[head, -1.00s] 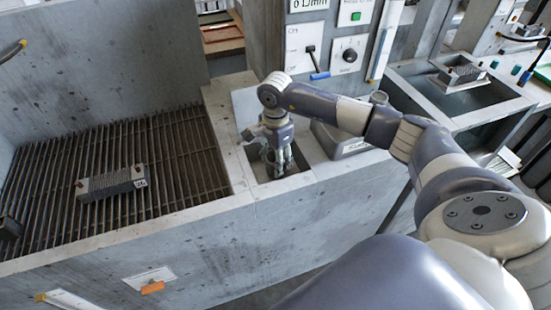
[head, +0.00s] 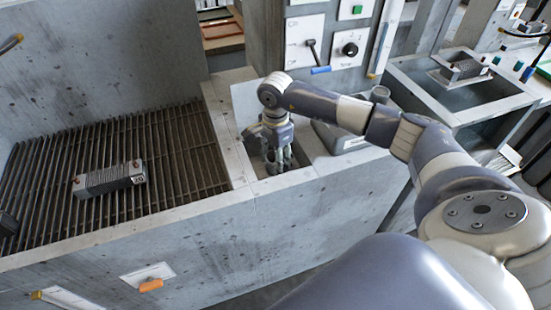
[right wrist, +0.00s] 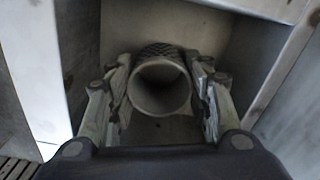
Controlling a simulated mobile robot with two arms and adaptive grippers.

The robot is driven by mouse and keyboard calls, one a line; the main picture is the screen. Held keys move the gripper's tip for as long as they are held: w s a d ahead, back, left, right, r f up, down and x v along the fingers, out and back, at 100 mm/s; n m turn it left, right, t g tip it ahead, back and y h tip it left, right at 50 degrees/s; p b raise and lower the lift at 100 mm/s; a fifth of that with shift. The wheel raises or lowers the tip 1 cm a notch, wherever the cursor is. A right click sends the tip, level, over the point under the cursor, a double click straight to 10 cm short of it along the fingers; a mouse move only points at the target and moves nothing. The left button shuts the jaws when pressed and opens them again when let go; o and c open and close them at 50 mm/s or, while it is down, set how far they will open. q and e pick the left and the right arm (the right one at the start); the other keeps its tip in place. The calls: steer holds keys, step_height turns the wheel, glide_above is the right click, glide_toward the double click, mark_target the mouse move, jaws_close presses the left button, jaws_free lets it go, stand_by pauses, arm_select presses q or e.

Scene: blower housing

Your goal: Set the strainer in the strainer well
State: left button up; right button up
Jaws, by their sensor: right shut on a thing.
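The strainer (right wrist: 160,88) is a grey cylinder with an open round rim and a mesh side, seen from above in the right wrist view. My right gripper (right wrist: 160,110) is shut on it, one finger on each side. In the head view my right gripper (head: 277,168) points down inside the square concrete well (head: 300,177), below its rim. The strainer is hidden there by the gripper. I cannot tell whether the strainer touches the well floor.
A slatted grate (head: 180,150) lies left of the well, with a finned metal block (head: 108,180) on it. A grey box (head: 345,138) stands just right of the well. A control panel (head: 335,42) rises behind. A second basin (head: 470,90) is at the right.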

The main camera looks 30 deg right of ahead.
steer(key=shift+f, duration=0.15)
steer(key=o, duration=1.2)
step_height(320, 180, up, 12)
steer(key=shift+r, duration=0.1)
stand_by(0.4)
